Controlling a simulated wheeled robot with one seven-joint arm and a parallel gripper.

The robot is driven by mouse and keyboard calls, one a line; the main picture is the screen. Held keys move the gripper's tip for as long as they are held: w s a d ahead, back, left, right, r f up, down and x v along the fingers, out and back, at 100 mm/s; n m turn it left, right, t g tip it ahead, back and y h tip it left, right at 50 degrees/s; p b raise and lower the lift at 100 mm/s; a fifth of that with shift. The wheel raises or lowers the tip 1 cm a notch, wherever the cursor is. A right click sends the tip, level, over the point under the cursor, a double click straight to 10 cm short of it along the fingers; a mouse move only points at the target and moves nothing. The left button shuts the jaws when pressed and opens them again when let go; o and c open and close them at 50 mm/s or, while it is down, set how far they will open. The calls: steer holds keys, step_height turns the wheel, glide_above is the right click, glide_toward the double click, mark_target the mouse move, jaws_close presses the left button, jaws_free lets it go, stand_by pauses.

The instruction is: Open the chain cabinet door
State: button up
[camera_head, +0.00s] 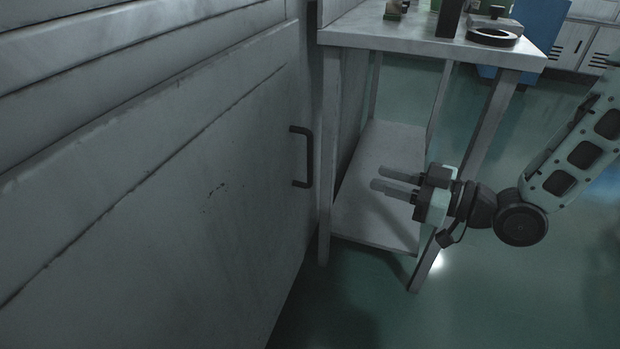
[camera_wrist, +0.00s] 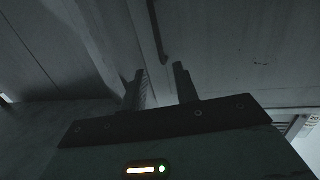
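The chain cabinet door (camera_head: 200,190) is a large, scuffed grey panel on the left of the head view. It appears closed. Its dark, upright bar handle (camera_head: 308,158) sits near the panel's right edge. My gripper (camera_head: 374,177) is to the right of the handle, its two fingers pointing left toward it, with a gap between. The fingers are apart and nothing is between them. In the wrist view my gripper (camera_wrist: 158,76) shows two separated fingers, and the dark handle (camera_wrist: 157,40) lies beyond them near the top. The door surface (camera_wrist: 240,50) fills much of that view.
A metal table with a lower shelf (camera_head: 372,215) stands just right of the cabinet, behind my gripper. Its top (camera_head: 400,42) carries a dark ring (camera_head: 492,37) and other items. Green floor (camera_head: 370,310) is open in front. White lockers (camera_head: 585,45) stand at the back right.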

steer(key=b, duration=0.4)
glide_above(310, 181)
steer(key=shift+w+f+y, duration=0.1)
steer(key=shift+w+y, duration=0.2)
steer(key=shift+w, duration=0.05)
jaws_close()
